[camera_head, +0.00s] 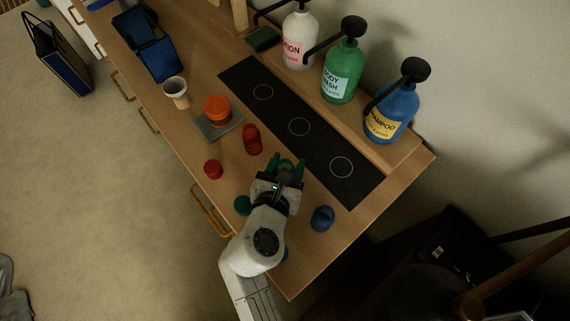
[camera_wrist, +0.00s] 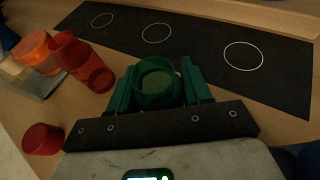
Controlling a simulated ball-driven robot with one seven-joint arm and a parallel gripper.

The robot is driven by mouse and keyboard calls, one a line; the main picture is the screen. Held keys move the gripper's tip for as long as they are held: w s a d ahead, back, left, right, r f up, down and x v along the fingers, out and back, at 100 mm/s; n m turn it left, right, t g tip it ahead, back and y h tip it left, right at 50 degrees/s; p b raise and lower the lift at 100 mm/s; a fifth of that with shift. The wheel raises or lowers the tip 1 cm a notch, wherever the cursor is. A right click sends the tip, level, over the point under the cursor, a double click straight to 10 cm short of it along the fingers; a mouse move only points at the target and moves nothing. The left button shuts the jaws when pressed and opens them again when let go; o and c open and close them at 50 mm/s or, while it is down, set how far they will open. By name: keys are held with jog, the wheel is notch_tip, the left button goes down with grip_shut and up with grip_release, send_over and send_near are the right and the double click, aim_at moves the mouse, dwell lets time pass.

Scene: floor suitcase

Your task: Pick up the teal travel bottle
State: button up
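The teal travel bottle (camera_wrist: 157,84) stands between the fingers of my gripper (camera_wrist: 160,88) in the wrist view, its round open top facing up. In the head view the bottle (camera_head: 287,163) shows partly between the fingertips of my gripper (camera_head: 287,168). The dark green fingers lie on either side of the bottle and the gap looks nearly filled. I cannot tell whether they press on it or whether it is off the table. A teal cap (camera_head: 242,205) lies left of my gripper, partly hidden by my arm.
A red bottle (camera_head: 252,139), red cap (camera_head: 213,169) and orange jar (camera_head: 217,109) on a grey plate are to the left. A blue bottle (camera_head: 322,218) stands close on the right. Big pump bottles (camera_head: 343,72) line the wall behind a black mat (camera_head: 320,149) with white circles.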

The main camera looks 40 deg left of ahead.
jog(key=c, duration=0.5)
jog(key=shift+r, duration=0.15)
